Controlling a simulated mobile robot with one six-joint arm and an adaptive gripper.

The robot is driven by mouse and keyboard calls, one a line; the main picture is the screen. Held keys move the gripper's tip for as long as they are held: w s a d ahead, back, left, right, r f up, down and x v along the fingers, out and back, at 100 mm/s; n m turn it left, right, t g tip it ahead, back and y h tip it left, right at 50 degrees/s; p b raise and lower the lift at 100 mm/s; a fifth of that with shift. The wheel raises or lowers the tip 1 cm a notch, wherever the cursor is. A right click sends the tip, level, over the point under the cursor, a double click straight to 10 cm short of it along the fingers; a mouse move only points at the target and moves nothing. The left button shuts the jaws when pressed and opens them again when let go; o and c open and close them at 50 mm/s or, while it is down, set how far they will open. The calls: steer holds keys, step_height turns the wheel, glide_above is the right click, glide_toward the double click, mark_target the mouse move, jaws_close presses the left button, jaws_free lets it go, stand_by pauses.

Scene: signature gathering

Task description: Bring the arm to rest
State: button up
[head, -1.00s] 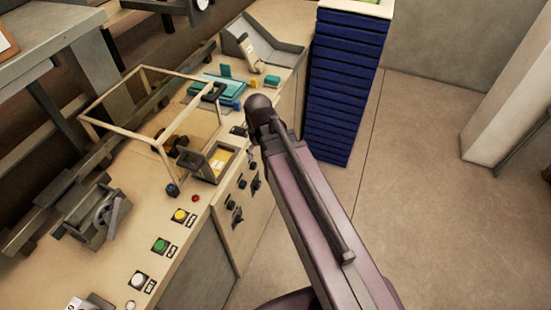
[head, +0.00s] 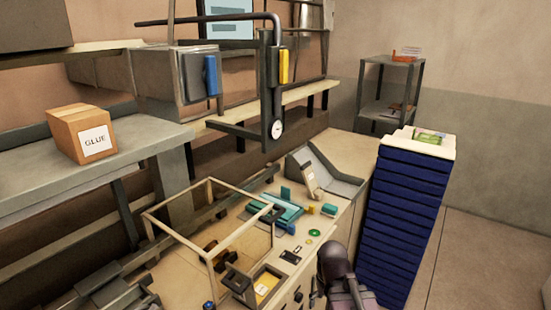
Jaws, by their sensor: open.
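My arm (head: 338,268) shows at the bottom of the head view, right of centre. Its dark rounded joint and part of a purplish link stand in front of the bench's right-hand edge. My gripper is not in view, so its jaws cannot be seen.
The bench holds a pale open frame (head: 205,262), a small tray with a yellow label (head: 266,283) and teal pieces (head: 283,211). A tall blue stack (head: 402,215) stands close right of my arm. A GLUE box (head: 84,134) sits on the left table. Floor at right is clear.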

step_height(320, 180, down, 7)
steer(key=b, duration=0.5)
steer(key=shift+r, duration=0.2)
steer(key=shift+c, duration=0.2)
stand_by(1.4)
